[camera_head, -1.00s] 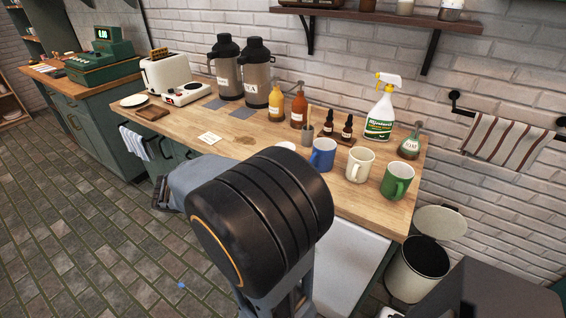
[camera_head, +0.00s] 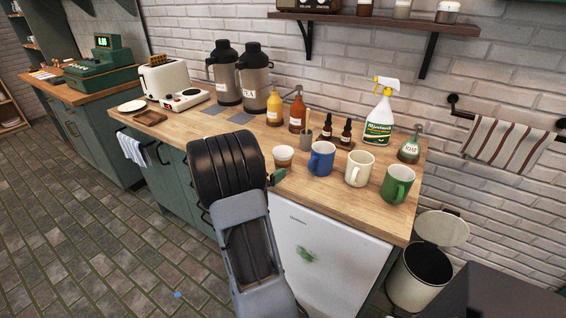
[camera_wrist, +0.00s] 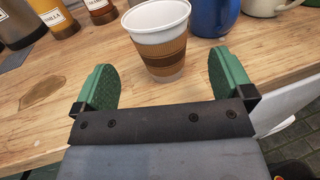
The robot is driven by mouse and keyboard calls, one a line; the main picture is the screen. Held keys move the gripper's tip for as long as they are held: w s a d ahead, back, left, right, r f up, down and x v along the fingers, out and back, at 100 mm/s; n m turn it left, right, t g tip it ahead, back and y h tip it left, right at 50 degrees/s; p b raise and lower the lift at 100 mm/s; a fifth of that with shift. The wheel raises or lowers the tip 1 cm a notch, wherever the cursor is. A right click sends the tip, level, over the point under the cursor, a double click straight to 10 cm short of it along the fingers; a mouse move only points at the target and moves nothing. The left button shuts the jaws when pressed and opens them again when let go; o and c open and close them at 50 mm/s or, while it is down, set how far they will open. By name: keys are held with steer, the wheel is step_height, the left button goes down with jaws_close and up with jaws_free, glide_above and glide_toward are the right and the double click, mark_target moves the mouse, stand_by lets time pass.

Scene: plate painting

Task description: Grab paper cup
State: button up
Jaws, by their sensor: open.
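The paper cup (camera_wrist: 160,42) is white with a brown sleeve and stands upright on the wooden counter, just ahead of my gripper in the wrist view. It also shows in the head view (camera_head: 283,158), left of the blue mug. My gripper (camera_wrist: 166,78) has green fingers and is open. The fingers are to either side of and a little short of the cup, with nothing held. In the head view my arm hides most of the gripper; one green finger (camera_head: 277,177) shows at its right, near the counter's front edge.
The blue mug (camera_head: 321,158) stands close to the right of the cup, then a cream mug (camera_head: 359,168) and a green mug (camera_head: 398,184). Syrup bottles (camera_head: 297,112) and a small grey container (camera_head: 306,138) stand behind. The wooden counter (camera_wrist: 40,90) has a brown stain.

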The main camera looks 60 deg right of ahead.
mark_target(276, 163)
steer(key=shift+p+x, duration=0.35)
steer(key=shift+x, duration=2.7)
steer(key=shift+s, duration=0.1)
steer(key=c, duration=1)
steer(key=shift+r, duration=0.15)
